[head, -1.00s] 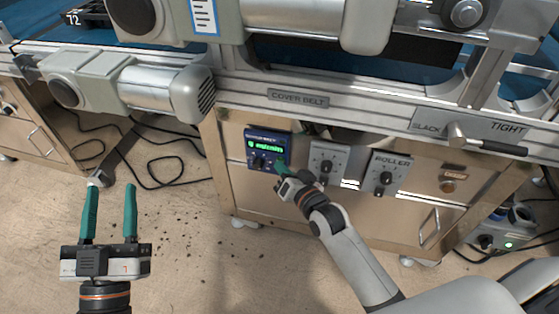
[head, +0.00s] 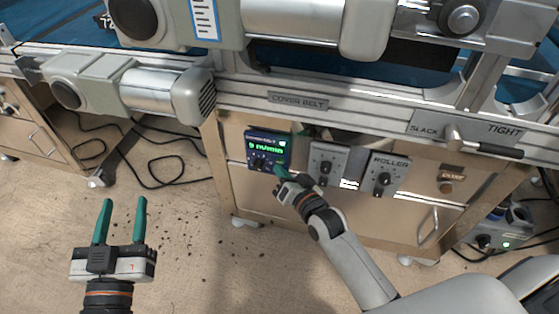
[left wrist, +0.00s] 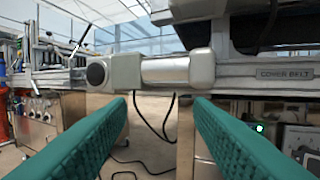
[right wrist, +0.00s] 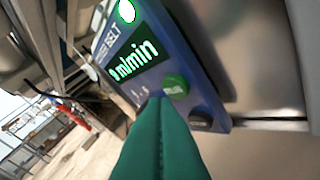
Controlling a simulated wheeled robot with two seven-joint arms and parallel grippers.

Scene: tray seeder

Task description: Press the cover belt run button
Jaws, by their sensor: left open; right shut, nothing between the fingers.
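The cover belt control box (head: 250,149) is a blue panel on the cabinet front under the COVER BELT plate (head: 298,99). In the right wrist view its green display (right wrist: 138,60) reads "m/min", with a small digit before it that looks like 0. A round green button (right wrist: 176,86) sits below the display, with a dark button (right wrist: 203,120) beside it. My right gripper (head: 280,174) is shut and empty, its tip at the box's lower right. In the right wrist view its tip lies close to the green button; I cannot tell if they touch. My left gripper (head: 122,222) is open and empty.
Two grey knob boxes, one plain (head: 328,163) and one marked ROLLER (head: 385,175), stand right of the blue box. A motor (head: 150,88) juts out above left. A tension lever (head: 485,147) is at the right. Cables lie on the floor at left.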

